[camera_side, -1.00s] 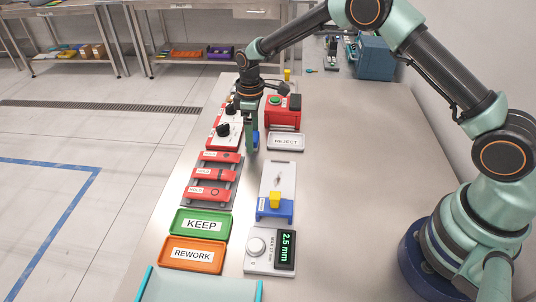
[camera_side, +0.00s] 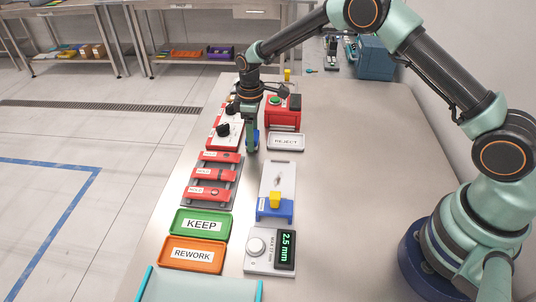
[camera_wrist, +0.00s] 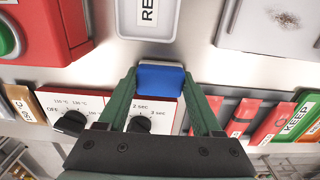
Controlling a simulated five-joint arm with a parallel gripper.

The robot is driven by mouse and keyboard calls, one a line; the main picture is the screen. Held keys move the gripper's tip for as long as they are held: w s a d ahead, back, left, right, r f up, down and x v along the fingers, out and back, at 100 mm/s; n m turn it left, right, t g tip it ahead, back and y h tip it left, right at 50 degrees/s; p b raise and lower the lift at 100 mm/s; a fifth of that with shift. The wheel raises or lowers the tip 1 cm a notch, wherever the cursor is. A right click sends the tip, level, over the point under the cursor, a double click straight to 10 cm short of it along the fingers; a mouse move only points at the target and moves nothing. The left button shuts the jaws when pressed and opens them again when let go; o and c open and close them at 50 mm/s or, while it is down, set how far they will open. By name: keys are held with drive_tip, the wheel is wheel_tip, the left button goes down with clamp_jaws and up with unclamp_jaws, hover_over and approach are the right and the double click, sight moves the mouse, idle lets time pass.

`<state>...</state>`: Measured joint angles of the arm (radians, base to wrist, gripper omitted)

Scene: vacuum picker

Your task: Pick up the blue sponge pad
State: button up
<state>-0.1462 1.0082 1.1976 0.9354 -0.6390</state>
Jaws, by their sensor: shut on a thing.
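The blue sponge pad (camera_wrist: 161,80) is between the two green fingertips of my gripper (camera_wrist: 162,75) in the wrist view, with the fingers against its left and right edges. In the side view my gripper (camera_side: 251,145) points down between the red-and-white dial unit and the REJECT tray. Only a sliver of the blue pad (camera_side: 256,136) shows there beside the fingers. My gripper is shut on the pad. I cannot tell whether the pad is clear of the table.
The REJECT tray (camera_side: 286,142) and a red device with a green button (camera_side: 283,113) stand close on the right. The dial unit (camera_side: 224,134) is close on the left. Red HOLD blocks (camera_side: 214,175) lie nearer the camera. The table's right side is clear.

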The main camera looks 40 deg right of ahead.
wheel_tip(320, 180, up, 20)
drive_tip(key=shift+f, duration=0.2)
